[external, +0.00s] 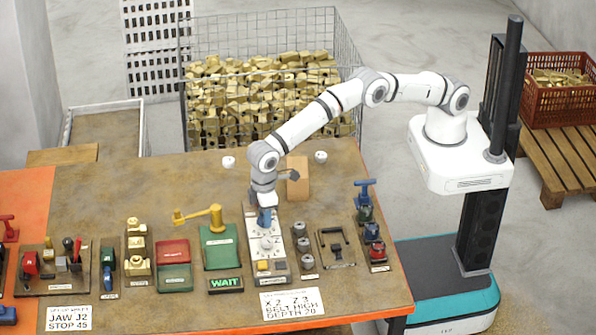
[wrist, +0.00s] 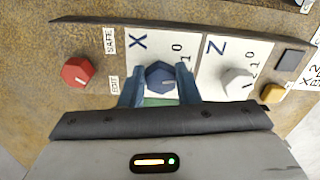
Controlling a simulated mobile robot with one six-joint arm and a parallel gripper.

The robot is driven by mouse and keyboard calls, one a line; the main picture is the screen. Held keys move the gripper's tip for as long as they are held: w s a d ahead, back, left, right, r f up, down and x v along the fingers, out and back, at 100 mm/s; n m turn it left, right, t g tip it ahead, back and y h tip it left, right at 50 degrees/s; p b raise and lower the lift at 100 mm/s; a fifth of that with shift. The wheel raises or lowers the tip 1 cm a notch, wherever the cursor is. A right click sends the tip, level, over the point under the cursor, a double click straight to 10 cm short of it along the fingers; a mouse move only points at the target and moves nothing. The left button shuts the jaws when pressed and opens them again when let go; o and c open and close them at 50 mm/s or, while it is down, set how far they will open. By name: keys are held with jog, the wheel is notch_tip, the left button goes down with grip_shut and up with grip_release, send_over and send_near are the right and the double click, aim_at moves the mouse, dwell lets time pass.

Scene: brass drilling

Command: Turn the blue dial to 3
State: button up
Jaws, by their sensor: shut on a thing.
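The blue dial (wrist: 160,76) sits on the white panel section marked X, seen in the wrist view. The fingers of my gripper (wrist: 160,88) are on both sides of the dial and shut on it. The digits 0 and 1 show to the right of the dial; other digits are hidden by the finger, and I cannot tell which number the dial points to. In the external view my gripper (external: 265,215) reaches down onto the far part of the white panel (external: 278,247), and the dial cannot be made out there.
A white dial (wrist: 238,79) marked Z and a red knob (wrist: 77,71) by SAFE and EDIT labels flank the blue dial. A yellow button (wrist: 272,93) is at right. A sheet (external: 292,303) reads X 2, Z 3. A yellow-handled green box (external: 219,247) stands left of the panel.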

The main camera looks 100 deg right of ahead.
jog(key=m, duration=0.4)
jog(key=shift+a+r, duration=0.1)
jog(key=shift+a, duration=0.05)
jog(key=shift+w+a+m, duration=0.1)
jog(key=shift+m, duration=1.6)
jog(key=o, duration=1)
notch_tip(320, 180, up, 8)
jog(key=shift+f+b, duration=0.15)
jog(key=shift+b, duration=0.4)
